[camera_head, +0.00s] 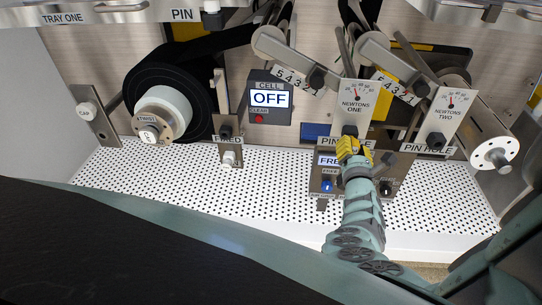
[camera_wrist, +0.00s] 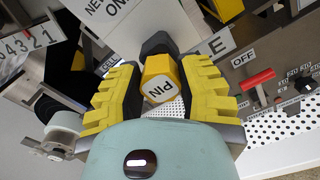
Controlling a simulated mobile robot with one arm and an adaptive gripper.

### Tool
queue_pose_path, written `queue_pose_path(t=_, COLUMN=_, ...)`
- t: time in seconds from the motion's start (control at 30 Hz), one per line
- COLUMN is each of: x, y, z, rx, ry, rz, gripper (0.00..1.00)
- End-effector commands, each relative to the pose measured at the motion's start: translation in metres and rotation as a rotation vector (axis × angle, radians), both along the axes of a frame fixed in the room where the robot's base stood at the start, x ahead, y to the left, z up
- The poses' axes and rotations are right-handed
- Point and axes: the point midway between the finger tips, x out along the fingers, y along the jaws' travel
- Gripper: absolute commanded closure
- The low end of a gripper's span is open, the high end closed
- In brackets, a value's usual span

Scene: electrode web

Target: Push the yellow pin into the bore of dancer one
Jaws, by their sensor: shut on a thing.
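The yellow pin (camera_wrist: 158,80), its end face marked PIN, sits between the yellow fingers of my gripper (camera_wrist: 160,88) in the wrist view. My gripper is shut on it. Just beyond the pin is a dark block (camera_wrist: 157,44); I cannot tell whether the pin touches or enters it. In the head view my gripper (camera_head: 352,148) is directly below the dancer one plate (camera_head: 356,104), marked NEWTONS ONE, and covers part of the PIN HOLE label (camera_head: 331,141). The pin cannot be told apart from the fingers there. The bore itself is hidden.
The dancer two plate (camera_head: 445,103) stands to the right, with its own PIN HOLE label (camera_head: 428,149). A control box (camera_head: 324,178) with knobs sits right behind my wrist. The cell display (camera_head: 269,99) reads OFF. The perforated white deck (camera_head: 270,190) is clear to the left.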

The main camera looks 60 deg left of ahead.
Motion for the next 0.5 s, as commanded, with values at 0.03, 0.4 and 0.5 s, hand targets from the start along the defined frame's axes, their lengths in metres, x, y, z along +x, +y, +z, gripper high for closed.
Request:
queue_pose_path(t=0.03, x=0.0013, y=0.0006, z=-0.0006, rx=0.001, ry=-0.001, rz=0.0, gripper=1.0)
queue_pose_path(t=0.4, x=0.0062, y=0.0078, z=-0.0012, rx=0.002, ry=0.001, rz=0.001, gripper=1.0)
queue_pose_path(t=0.5, x=0.0075, y=0.0098, z=-0.0011, rx=0.002, ry=0.001, rz=0.002, gripper=1.0)
